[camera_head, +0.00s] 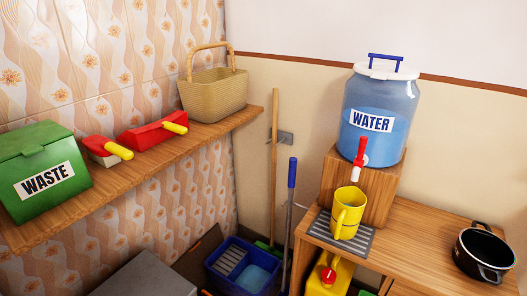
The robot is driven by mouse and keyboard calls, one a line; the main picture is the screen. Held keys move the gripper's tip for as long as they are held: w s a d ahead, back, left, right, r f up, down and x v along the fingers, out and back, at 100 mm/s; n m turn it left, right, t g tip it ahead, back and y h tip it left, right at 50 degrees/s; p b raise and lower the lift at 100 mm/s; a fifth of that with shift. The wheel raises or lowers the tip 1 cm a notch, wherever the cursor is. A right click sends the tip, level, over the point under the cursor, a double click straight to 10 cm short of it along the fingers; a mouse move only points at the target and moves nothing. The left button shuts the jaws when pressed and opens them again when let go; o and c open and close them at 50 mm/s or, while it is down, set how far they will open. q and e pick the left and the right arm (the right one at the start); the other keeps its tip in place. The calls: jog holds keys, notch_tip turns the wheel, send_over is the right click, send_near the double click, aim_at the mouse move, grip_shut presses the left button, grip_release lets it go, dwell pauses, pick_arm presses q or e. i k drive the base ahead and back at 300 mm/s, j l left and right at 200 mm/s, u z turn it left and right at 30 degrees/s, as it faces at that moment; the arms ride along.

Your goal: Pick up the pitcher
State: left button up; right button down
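A yellow pitcher (348,212) stands upright on a grey slatted drip mat (322,228) on the wooden counter. It is just below the white spout of the water dispenser, and its handle faces the left front. Nothing touches it from my side. Neither my left nor my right gripper shows in the head view.
The blue water dispenser (378,105) stands on a wooden block (340,178) behind the pitcher. A black pot (484,250) sits at right. A mop handle (290,200) rises left of the counter, near a blue bucket (212,262). A wall shelf (165,163) holds a basket and waste bin.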

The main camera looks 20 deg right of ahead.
aim_at(349, 203)
jog(key=k+z, duration=0.1)
jog(key=z, duration=0.65)
jog(key=k+l+z, duration=0.1)
jog(key=z, duration=0.25)
jog(key=k, duration=0.05)
